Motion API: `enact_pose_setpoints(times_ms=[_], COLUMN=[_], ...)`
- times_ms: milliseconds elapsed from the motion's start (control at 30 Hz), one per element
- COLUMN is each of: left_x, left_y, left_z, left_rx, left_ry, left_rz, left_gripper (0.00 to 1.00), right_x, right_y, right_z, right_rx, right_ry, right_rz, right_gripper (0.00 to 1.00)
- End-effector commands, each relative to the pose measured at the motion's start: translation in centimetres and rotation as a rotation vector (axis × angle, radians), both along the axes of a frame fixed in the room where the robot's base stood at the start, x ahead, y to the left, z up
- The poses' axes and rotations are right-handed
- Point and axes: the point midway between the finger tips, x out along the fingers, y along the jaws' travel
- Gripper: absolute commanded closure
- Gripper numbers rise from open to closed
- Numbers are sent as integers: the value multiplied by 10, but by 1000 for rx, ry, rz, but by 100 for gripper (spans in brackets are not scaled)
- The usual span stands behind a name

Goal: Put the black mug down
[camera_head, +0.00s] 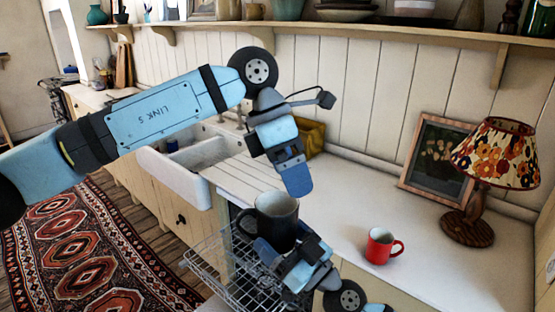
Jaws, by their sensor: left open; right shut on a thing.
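The black mug (277,212) is upright near the front edge of the counter, with its handle to the left and its lower part partly hidden by my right gripper. My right gripper (272,248) is shut on the mug from the front right. My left gripper (296,178) is open and empty, above and just right of the mug's rim in the picture. Whether the mug's base touches anything is hidden.
A wire rack (212,262) is below and left of the mug. The counter (345,207) has free room behind it. A red mug (380,247), a lamp (497,155) and a framed picture (437,158) stand right. A white sink (190,185) is left.

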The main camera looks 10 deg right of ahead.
Motion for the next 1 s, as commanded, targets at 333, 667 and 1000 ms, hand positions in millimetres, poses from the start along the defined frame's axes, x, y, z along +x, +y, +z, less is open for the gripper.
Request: enact_pose_setpoints(times_ms=[333, 667, 1000], left_x=[13, 13, 13], left_y=[18, 19, 19], left_z=[12, -36, -92], left_rx=[321, 326, 324], left_ry=[-232, -231, -233], left_rz=[-68, -70, -69], left_gripper=[0, 0, 0], right_x=[0, 0, 0], right_y=[0, 0, 0], right_z=[1, 1, 1], right_rx=[1, 1, 1], right_ry=[-1, -1, -1], right_rz=[0, 0, 0], right_gripper=[53, 53, 53])
